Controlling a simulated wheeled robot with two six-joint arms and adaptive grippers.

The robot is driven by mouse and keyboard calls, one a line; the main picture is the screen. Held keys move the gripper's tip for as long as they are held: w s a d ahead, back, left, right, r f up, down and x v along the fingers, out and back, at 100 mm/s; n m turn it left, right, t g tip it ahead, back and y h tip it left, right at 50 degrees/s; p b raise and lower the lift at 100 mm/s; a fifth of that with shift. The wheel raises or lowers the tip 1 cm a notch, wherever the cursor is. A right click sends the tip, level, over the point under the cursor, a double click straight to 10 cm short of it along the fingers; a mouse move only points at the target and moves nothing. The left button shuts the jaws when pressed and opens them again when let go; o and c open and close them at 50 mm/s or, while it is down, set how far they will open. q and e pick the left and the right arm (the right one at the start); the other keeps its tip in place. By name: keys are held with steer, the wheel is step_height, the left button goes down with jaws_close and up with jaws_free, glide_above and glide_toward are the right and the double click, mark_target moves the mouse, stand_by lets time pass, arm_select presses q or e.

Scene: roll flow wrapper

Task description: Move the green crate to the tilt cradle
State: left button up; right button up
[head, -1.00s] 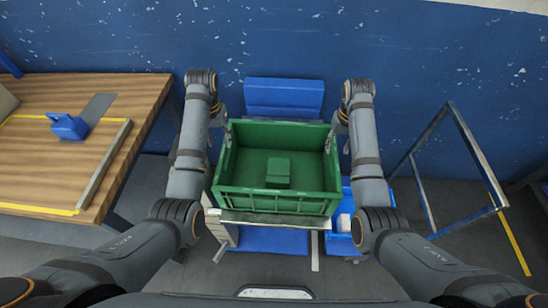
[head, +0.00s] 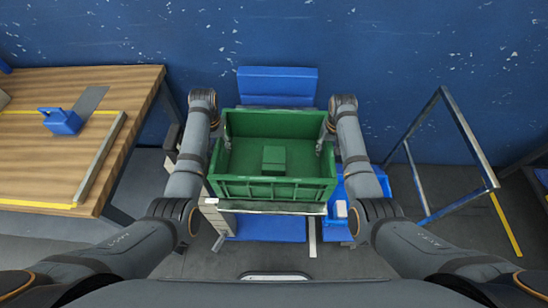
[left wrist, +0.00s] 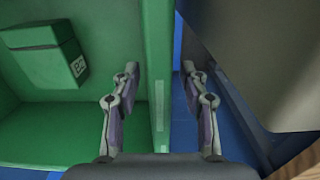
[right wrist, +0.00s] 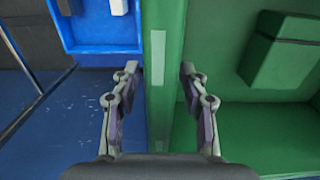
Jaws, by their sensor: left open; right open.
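The green crate (head: 275,190) stands upright in the middle of the head view, with a small green block (head: 273,158) inside. My left gripper (left wrist: 160,75) is open, its fingers on either side of the crate's left wall (left wrist: 160,130). My right gripper (right wrist: 158,75) is open, its fingers on either side of the right wall (right wrist: 163,130). Neither visibly grips its wall; contact is unclear. In the head view the fingers are partly hidden by my wrists. I cannot tell for sure which structure is the tilt cradle.
A blue panel (head: 277,80) stands behind the crate and a blue surface (head: 268,230) shows in front. A blue bin (head: 366,186) is at its right. A wooden table (head: 60,150) with a blue item (head: 62,121) is at left. A metal frame (head: 465,130) stands at right.

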arm_select(q)
steer(key=shift+f, duration=0.45)
arm_select(e)
steer(key=shift+f, duration=0.45)
arm_select(q)
jaws_close()
arm_select(e)
jaws_close()
arm_select(q)
steer(key=shift+r, duration=0.1)
arm_select(e)
steer(key=shift+r, duration=0.1)
